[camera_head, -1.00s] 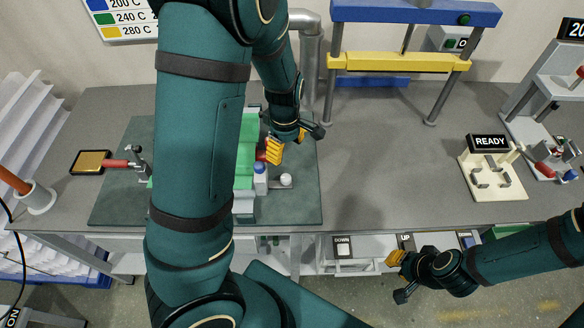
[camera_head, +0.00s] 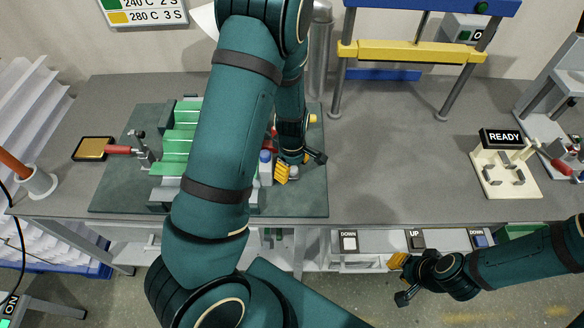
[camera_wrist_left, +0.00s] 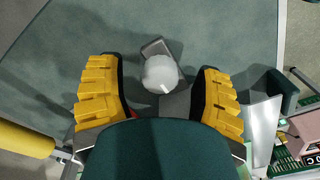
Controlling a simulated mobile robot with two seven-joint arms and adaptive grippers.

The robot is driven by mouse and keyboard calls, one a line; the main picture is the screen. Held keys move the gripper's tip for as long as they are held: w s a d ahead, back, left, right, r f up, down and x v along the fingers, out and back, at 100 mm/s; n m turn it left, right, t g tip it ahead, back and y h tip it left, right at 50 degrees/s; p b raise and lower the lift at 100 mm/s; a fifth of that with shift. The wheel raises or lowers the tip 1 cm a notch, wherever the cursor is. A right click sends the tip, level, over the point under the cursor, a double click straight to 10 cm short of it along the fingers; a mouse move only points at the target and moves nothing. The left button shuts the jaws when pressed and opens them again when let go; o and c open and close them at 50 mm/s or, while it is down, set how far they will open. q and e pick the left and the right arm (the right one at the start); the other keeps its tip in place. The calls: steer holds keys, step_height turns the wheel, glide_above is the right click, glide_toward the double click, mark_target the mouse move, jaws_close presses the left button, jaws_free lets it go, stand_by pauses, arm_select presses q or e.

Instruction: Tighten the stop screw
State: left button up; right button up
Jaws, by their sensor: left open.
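The stop screw appears as a round white knob (camera_wrist_left: 161,74) with a pale line on its top, on a grey block in the left wrist view. In the head view the knob (camera_head: 294,171) is partly covered by my left gripper (camera_head: 299,165). In the wrist view my left gripper (camera_wrist_left: 160,95) is open, with one yellow-padded finger on each side of the knob and gaps to both. My right gripper (camera_head: 400,279) is open and empty in front of the table's front edge, far from the knob.
A green corrugated sheet (camera_head: 181,133) lies in a fixture on the dark mat (camera_head: 112,192), partly hidden by my left arm. A blue-capped white post (camera_head: 265,168) stands just left of the knob. A READY stand (camera_head: 505,180) is at right; the table between is clear.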

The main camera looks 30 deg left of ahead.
arm_select(q)
jaws_close()
